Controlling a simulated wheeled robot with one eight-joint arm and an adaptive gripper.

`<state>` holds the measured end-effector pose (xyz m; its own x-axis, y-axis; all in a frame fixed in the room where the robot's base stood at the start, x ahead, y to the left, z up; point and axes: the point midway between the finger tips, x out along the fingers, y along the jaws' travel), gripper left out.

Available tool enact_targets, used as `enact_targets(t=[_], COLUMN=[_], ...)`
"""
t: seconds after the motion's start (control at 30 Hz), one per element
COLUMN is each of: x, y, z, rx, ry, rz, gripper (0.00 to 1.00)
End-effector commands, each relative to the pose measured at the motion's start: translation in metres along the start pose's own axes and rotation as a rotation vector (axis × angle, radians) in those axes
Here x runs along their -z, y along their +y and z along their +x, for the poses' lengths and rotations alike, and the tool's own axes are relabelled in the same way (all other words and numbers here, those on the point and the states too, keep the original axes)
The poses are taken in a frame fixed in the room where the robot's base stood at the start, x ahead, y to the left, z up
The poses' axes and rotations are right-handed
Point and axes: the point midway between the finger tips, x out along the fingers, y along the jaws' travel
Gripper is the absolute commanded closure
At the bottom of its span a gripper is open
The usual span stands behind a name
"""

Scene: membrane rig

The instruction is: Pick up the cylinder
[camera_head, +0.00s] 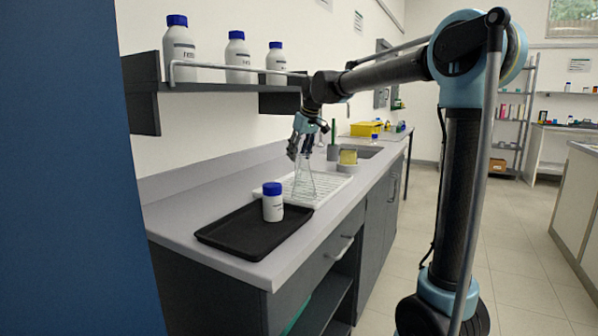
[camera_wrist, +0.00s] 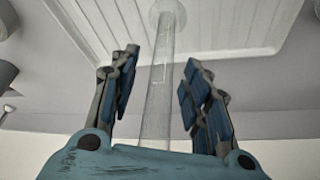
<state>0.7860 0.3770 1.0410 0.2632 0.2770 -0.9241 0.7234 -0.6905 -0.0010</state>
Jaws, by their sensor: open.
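The cylinder is a tall, clear glass tube (camera_wrist: 157,100) with a round foot, standing on a white ribbed tray in the wrist view. My gripper (camera_wrist: 161,75) is open, with one blue-padded finger on each side of the tube. Gaps show between the pads and the glass, so neither finger appears to touch it. In the head view my gripper (camera_head: 303,147) points down over the white drying tray (camera_head: 328,187). Clear glassware (camera_head: 305,182) shows just under it, too faint to tell its exact shape.
A black tray (camera_head: 232,238) holding a blue-capped white bottle (camera_head: 272,205) lies nearer on the counter. A shelf (camera_head: 225,87) with several white bottles hangs on the wall to the left. A yellow sponge (camera_head: 348,157) and a sink lie beyond the drying tray.

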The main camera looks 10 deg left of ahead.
Motion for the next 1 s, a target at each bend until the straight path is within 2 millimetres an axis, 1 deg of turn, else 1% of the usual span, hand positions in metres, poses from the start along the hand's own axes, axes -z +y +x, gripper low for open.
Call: enact_targets(t=[0.03, 0.13, 0.23, 0.43, 0.47, 0.5, 0.57, 0.6, 0.63, 1.0], x=[0.0, 0.0, -0.001, -0.001, -0.001, -0.001, -0.001, -0.001, -0.001, 0.0], y=[0.0, 0.0, 0.0, 0.0, 0.0, 0.0, 0.0, 0.0, 0.0, 0.0], z=[0.007, 0.015, 0.018, 0.018, 0.018, 0.018, 0.018, 0.018, 0.018, 0.016], rx=[0.0, 0.0, 0.0, 0.0, 0.0, 0.0, 0.0, 0.0, 0.0, 0.0], ry=[0.0, 0.0, 0.0, 0.0, 0.0, 0.0, 0.0, 0.0, 0.0, 0.0], rz=[0.0, 0.0, 0.0, 0.0, 0.0, 0.0, 0.0, 0.0, 0.0, 0.0], gripper=[0.57, 0.57, 0.57, 0.57, 0.64, 0.73, 0.86, 0.95, 1.0, 1.0])
